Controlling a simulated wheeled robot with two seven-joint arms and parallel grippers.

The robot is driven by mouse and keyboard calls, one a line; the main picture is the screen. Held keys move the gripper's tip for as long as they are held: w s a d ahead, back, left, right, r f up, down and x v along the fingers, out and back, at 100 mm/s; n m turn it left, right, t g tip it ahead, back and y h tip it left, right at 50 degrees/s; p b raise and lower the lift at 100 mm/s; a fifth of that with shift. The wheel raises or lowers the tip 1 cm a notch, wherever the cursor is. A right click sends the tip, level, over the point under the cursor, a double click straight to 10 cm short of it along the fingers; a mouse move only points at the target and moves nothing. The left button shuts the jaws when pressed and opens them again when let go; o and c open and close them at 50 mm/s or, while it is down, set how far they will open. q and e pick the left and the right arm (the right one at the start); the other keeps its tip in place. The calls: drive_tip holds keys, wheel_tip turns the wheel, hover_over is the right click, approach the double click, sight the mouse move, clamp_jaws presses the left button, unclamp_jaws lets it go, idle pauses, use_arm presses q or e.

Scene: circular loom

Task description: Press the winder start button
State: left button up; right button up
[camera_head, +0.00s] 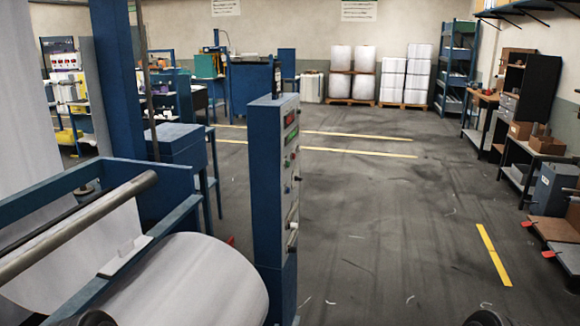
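A blue upright control cabinet (268,190) stands near the middle of the head view. Its narrow light-grey panel (291,205) faces right and shows at a steep slant. The panel carries a red display, a green display below it, and several small buttons and knobs. I cannot tell which of these is the winder start button. To the left is the winder with a large white roll (190,285) under a metal bar (80,225). Neither gripper can be made out. Only dark rounded parts, likely mine, show at the bottom edge, left and right.
The floor right of the cabinet is open, with yellow lines (494,255). Shelves and workbenches (520,165) line the right wall. White rolls on pallets (352,75) and a blue rack (455,65) stand at the back. Blue machine frames fill the left side.

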use_arm(q)
clamp_jaws()
idle(1.3)
